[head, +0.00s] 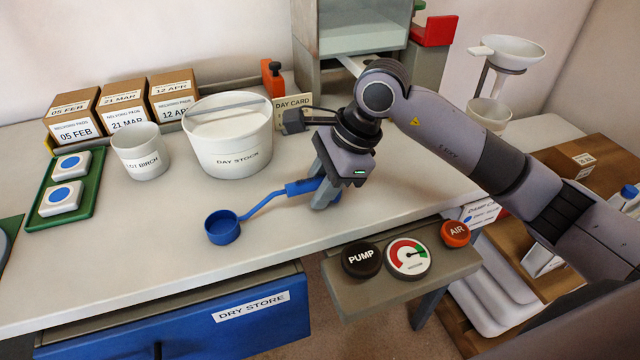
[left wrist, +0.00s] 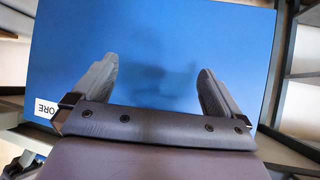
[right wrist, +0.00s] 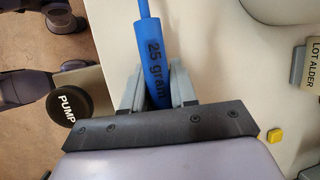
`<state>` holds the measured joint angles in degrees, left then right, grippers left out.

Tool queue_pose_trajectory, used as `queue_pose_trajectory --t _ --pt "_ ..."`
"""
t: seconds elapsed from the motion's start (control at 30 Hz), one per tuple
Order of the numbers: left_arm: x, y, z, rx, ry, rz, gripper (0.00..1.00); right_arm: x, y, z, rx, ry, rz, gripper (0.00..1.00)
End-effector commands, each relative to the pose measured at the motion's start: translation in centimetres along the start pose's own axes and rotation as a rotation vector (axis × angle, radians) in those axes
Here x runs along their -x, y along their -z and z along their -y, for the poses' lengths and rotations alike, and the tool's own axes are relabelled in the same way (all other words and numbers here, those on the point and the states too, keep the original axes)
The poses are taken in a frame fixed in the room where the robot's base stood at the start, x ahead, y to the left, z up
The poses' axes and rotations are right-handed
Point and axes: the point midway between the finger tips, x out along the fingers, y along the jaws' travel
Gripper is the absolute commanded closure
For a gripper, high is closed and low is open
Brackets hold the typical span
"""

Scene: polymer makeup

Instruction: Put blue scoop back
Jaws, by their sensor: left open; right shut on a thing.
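The blue scoop (head: 222,228) has a round cup and a long thin handle, and it is on or just above the pale bench top. My right gripper (head: 326,188) is shut on the thick grip end of the handle. In the right wrist view the scoop handle (right wrist: 157,60) reads "25 gram" and lies between the fingers. My left gripper (left wrist: 158,78) is open and empty in the left wrist view, in front of the blue face of the DRY STORE drawer (head: 180,325). The left gripper is outside the head view.
A white DAY STOCK tub (head: 228,145), a smaller white cup (head: 140,155) and labelled boxes (head: 125,108) stand behind the scoop. A green tray (head: 85,190) is at left. PUMP (head: 361,258) and AIR (head: 456,233) buttons flank a gauge at the front. The front-left bench top is clear.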

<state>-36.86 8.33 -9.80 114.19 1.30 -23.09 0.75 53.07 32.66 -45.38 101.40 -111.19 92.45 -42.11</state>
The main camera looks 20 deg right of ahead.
Motion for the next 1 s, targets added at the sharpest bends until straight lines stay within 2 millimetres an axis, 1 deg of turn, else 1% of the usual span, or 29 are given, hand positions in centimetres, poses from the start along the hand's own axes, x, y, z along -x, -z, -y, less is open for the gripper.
queue_pose_trajectory --t 0.13,0.17,0.2,0.23,0.5,0.63,0.77,1.0 --pt "-0.3 -0.4 0.0 0.001 0.0 0.0 0.0 -0.4 0.2 -0.1 0.0 0.0 0.0 1.0" --pt "-0.2 -0.2 0.0 0.001 0.0 0.001 0.0 -0.2 0.1 0.0 0.0 0.0 0.0 0.63" --pt "-0.2 -0.2 0.0 0.001 0.0 0.002 0.0 -0.2 0.1 0.0 0.0 0.0 0.0 0.5" --pt "-0.2 -0.2 0.0 0.001 0.0 0.003 0.0 -0.2 0.1 0.0 0.0 -0.001 0.0 0.48" --pt "-0.1 -0.1 0.0 0.001 0.0 0.002 0.0 -0.1 0.0 0.0 0.0 0.0 0.0 0.48" --pt "0.0 0.1 0.0 0.0 0.0 0.0 0.0 0.5 0.0 0.1 0.0 0.002 0.0 0.48" --pt "0.0 0.1 0.0 0.0 0.0 -0.002 0.0 2.7 0.0 0.1 -0.001 0.005 -0.001 0.48" --pt "0.0 0.1 0.0 0.0 0.001 -0.003 0.0 8.0 0.0 0.1 -0.001 0.005 0.0 0.48"
